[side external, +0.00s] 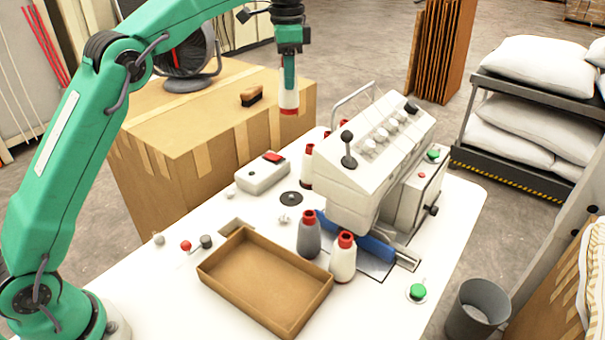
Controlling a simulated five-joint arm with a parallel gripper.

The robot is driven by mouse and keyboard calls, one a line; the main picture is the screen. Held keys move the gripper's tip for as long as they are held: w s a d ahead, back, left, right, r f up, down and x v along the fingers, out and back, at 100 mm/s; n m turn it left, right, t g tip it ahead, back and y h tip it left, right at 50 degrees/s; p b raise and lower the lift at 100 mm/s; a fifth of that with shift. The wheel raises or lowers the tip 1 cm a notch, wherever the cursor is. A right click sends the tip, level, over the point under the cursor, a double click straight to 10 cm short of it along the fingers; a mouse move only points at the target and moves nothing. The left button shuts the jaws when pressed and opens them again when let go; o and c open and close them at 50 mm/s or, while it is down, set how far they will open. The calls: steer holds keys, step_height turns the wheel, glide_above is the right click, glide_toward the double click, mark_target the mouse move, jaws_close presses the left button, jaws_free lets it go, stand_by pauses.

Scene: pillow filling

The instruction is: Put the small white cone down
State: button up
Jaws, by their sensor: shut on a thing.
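My gripper (289,84) is at the top centre, pointing down, high over the far side of the table. It is shut on a small white cone (289,100), which shows below the fingers with a red band at its lower end. The cone hangs in the air, in front of the big carton's right end in the picture. Whether it is directly above the carton or the white table, I cannot tell. Its upper part is hidden by the fingers.
An empty brown tray (222,283) lies in front. A brush (251,96) and fan rest on the carton (205,165).

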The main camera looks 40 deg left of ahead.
steer(key=shift+r, duration=1.9)
steer(key=s+d+r+m, duration=0.2)
steer(key=s+d, duration=0.5)
steer(key=d, duration=0.1)
steer(key=s+d+r+m, duration=0.2)
steer(key=s+d, duration=0.6)
steer(key=s+d+f+m, duration=0.1)
steer(key=s+f+m, duration=0.1)
steer(key=s, duration=0.8)
steer(key=s+d+f+m, duration=0.2)
steer(key=s+m, duration=0.1)
steer(key=s, duration=0.6)
step_height(320, 180, down, 18)
steer(key=w+a+f, duration=0.6)
steer(key=w+f, duration=0.1)
steer(key=w, duration=0.2)
steer(key=shift+w+a, duration=0.25)
steer(key=shift+w, duration=0.1)
